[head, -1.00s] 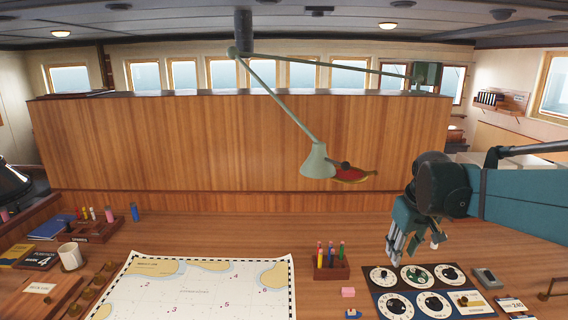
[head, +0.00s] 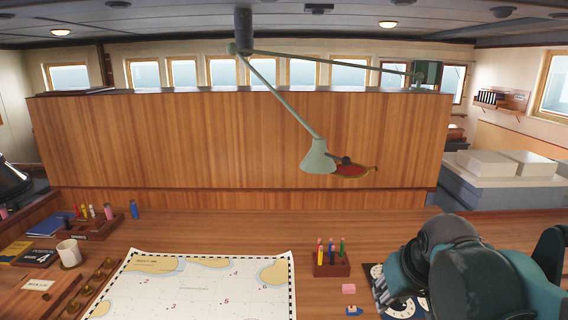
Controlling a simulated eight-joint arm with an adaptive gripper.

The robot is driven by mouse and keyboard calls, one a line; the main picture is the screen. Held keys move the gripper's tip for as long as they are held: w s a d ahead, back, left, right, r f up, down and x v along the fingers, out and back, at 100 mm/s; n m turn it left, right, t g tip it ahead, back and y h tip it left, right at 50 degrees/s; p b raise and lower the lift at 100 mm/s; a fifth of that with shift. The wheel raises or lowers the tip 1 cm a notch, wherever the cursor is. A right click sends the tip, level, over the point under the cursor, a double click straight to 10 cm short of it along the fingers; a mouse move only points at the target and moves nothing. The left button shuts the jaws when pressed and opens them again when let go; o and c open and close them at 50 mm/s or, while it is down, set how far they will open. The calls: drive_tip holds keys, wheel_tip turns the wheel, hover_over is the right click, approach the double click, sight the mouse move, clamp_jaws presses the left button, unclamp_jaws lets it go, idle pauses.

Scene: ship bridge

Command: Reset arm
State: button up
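My arm (head: 470,270) is at the lower right in the head view, a dark teal bulk over the dial panel.
A hanging lamp (head: 317,157) reaches down over the wooden desk (head: 215,236). A chart (head: 190,290), a pen holder (head: 331,264), a pink eraser (head: 348,289) and a small blue-and-wood item (head: 353,311) lie on it. A mug (head: 68,253) stands left. The desk behind the chart is clear.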

drive_tip(key=s+a+f+t, duration=0.1)
drive_tip(key=s+a+f, duration=0.2)
drive_tip(key=s+f, duration=0.2)
drive_tip(key=s+b, duration=0.1)
drive_tip(key=s, duration=0.2)
drive_tip(key=shift+s+a+f+m+t, duration=0.15)
drive_tip(key=shift+a+m+t, duration=0.15)
drive_tip(key=shift+m, duration=0.1)
idle(3.1)
